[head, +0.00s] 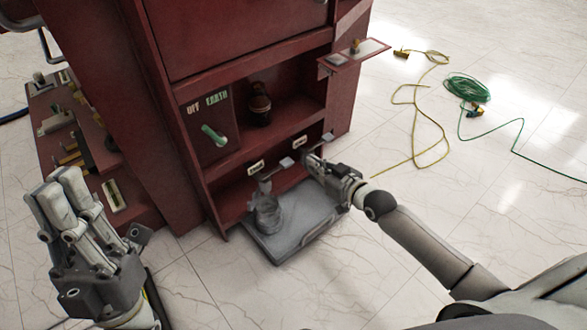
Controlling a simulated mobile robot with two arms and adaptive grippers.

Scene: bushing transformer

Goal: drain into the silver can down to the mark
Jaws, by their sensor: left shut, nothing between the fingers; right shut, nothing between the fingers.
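The silver can (268,214) stands upright on a grey tray (285,245) at the foot of the red cabinet. A grey spout (265,186) hangs just above the can. A small grey lever (287,162) sticks out to the right of the spout. My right gripper (312,160) is shut and empty, over the tray's back right, close to the lever; I cannot tell whether they touch. My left gripper (62,190) is shut and empty, held up at the far left, well away from the can. The mark and any liquid level cannot be made out.
The red cabinet (235,45) fills the upper left. A green handle (214,135) sits on its OFF/EARTH panel, beside a dark jar (259,105) in a recess. A yellow cord (416,105) and a green cable coil (467,88) lie on the otherwise clear floor at right.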

